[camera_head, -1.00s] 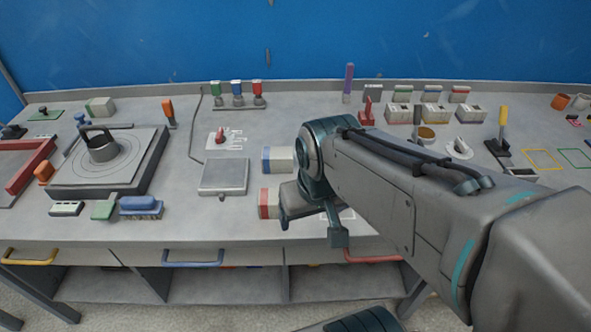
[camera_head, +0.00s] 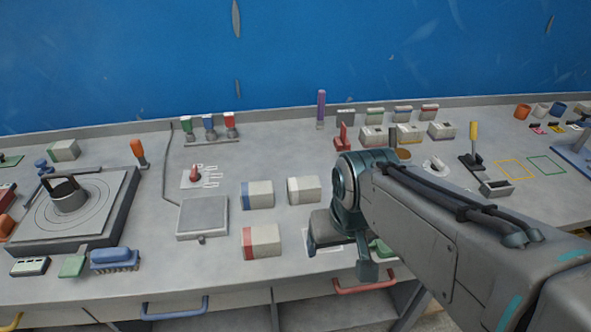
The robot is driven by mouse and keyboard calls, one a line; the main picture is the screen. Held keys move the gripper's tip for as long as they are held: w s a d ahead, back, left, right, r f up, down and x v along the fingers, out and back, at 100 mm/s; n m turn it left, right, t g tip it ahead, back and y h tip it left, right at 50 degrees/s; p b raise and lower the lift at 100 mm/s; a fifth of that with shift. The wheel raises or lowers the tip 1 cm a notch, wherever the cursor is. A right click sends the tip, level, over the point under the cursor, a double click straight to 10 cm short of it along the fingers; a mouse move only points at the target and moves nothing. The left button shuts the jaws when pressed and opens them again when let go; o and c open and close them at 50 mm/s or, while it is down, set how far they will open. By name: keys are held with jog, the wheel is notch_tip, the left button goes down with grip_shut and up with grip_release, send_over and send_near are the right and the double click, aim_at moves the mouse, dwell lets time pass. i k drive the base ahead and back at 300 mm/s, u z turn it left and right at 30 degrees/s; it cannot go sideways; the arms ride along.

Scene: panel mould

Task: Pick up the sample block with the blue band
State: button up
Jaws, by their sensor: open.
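The sample block with the blue band (camera_head: 257,195) lies on the bench, its blue band at the left end and the rest pale grey. My gripper (camera_head: 339,252) is open, low over the bench to the right of and nearer than this block, and apart from it. My arm partly hides the jaws' surroundings. A similar block with a red band (camera_head: 262,241) lies just in front of the blue-banded one. A third block with a pale band (camera_head: 304,190) lies just to its right, close to my arm's wrist.
A grey square plate (camera_head: 202,217) lies left of the blocks. A red knob (camera_head: 194,175) is behind it. A round pot (camera_head: 67,196) stands on a platform at left. A blue brush (camera_head: 115,259) lies at the front left. Several small banded boxes stand at the back right, behind my arm.

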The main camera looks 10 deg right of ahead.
aim_at(259, 195)
jog(key=u, duration=0.55)
jog(key=k, duration=0.65)
jog(key=u, duration=0.65)
jog(key=i, duration=1.15)
jog(key=z, duration=0.75)
